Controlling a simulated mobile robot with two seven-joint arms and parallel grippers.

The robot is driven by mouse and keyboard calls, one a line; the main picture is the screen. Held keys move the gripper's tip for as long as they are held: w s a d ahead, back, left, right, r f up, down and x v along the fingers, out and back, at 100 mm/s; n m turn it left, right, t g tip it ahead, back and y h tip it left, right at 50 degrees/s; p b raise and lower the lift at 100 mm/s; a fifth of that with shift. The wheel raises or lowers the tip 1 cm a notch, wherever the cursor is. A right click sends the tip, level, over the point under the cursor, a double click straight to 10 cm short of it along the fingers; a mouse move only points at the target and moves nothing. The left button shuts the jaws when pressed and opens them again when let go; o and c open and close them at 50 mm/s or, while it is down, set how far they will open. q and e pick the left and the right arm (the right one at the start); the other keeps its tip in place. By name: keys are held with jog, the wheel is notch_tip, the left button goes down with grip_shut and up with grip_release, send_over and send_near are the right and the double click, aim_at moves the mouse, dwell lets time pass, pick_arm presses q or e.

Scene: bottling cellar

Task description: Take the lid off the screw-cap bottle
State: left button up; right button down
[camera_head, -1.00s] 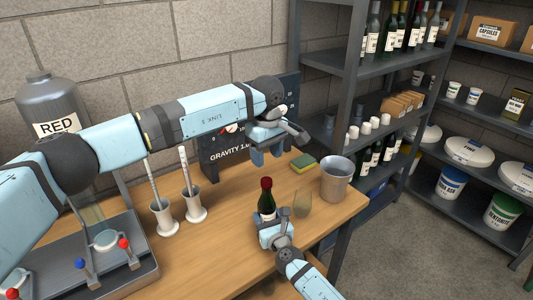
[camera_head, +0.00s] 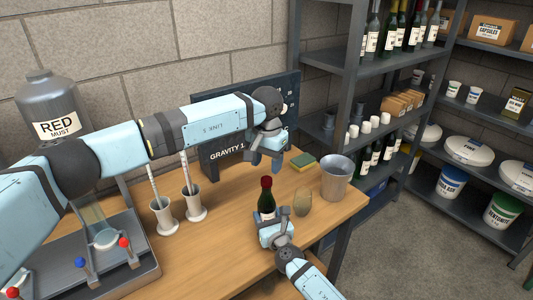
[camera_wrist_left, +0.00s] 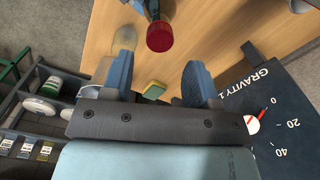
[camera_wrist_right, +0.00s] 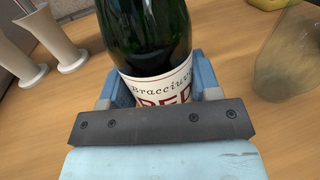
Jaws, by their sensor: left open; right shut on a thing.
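The screw-cap bottle (camera_head: 266,200) is dark green glass with a red lid (camera_head: 266,182) and stands upright on the wooden table. Its label shows in the right wrist view (camera_wrist_right: 160,85). My right gripper (camera_head: 272,228) is shut on the bottle's lower body, one finger on each side of the label. My left gripper (camera_head: 265,163) is open and empty, above and behind the bottle. In the left wrist view the lid (camera_wrist_left: 160,37) shows beyond the two open fingers (camera_wrist_left: 158,80), apart from them.
A metal bucket (camera_head: 336,178) and a sponge (camera_head: 303,162) are farther right. Two white cylinders with rods (camera_head: 195,205) stand to the left, and a gravity board (camera_head: 228,153) stands behind.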

aim_at(266, 179)
pick_arm(q)
jog(key=shift+f, duration=2.6)
